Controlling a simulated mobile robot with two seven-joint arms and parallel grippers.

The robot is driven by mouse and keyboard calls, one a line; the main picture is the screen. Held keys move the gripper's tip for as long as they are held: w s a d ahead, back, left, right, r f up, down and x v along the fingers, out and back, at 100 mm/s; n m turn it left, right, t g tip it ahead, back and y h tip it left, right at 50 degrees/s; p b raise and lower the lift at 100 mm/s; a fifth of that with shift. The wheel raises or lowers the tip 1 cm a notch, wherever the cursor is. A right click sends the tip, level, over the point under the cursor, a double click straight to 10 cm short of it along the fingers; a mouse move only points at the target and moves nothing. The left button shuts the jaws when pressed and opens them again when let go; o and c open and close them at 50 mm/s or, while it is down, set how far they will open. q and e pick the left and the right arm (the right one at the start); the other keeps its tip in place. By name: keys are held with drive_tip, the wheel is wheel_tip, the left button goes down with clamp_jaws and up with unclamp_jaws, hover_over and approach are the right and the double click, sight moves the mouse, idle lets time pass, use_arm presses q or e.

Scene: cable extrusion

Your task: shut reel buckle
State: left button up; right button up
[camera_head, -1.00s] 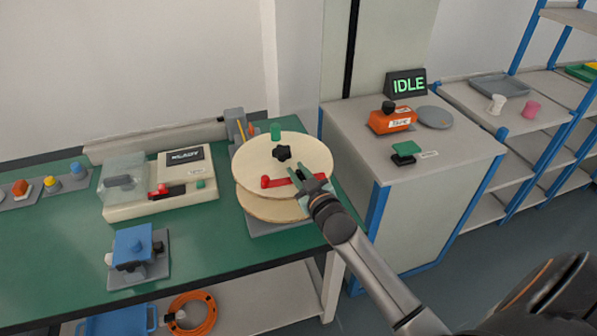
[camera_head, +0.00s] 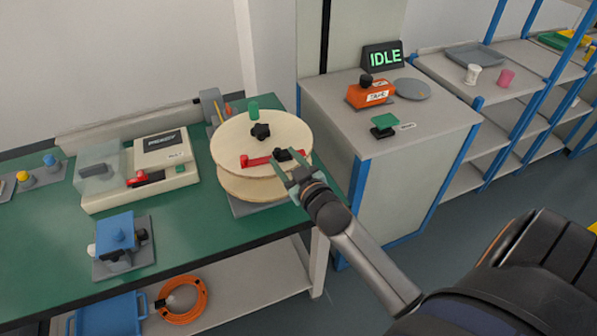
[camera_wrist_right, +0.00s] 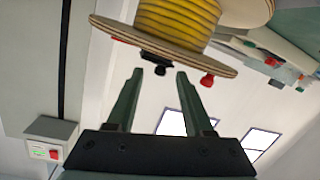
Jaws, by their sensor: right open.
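The reel (camera_head: 232,137) stands on the green bench, with pale wooden flanges. A red strap (camera_head: 258,161) lies across the near part of its top flange, with a black buckle (camera_head: 287,155) at the strap's right half. Whether the buckle is latched is too small to tell. My right gripper (camera_head: 296,173) is open and empty at the reel's right front edge, just short of the buckle. In the right wrist view, the open fingers (camera_wrist_right: 158,74) point at the black buckle (camera_wrist_right: 156,61) on the flange rim, with yellow cable (camera_wrist_right: 177,18) behind. My left gripper is not in view.
A cream machine (camera_head: 150,185) with a clear cover and a blue fixture (camera_head: 116,232) stand left on the bench. A grey cabinet (camera_head: 425,128) with an orange device (camera_head: 368,95) and an IDLE display (camera_head: 384,57) stands right. An orange cable coil (camera_head: 182,299) lies below.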

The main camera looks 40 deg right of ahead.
drive_tip(key=v, duration=0.8)
drive_tip(key=shift+r, duration=0.1)
drive_tip(key=s+a+f+g+y, duration=0.2)
drive_tip(key=s+a+f+g, duration=0.1)
drive_tip(key=s+a+f, duration=0.4)
drive_tip(key=s+a+f+g+y+p, duration=0.1)
drive_tip(key=s+a+f+g+y, duration=0.2)
drive_tip(key=s+a+f, duration=0.4)
wheel_tip(320, 180, down, 7)
drive_tip(key=shift+s+r+n+g, duration=0.15)
drive_tip(key=shift+s+n+g, duration=0.25)
drive_tip(key=shift+s+g, duration=0.35)
drive_tip(key=shift+t, duration=0.25)
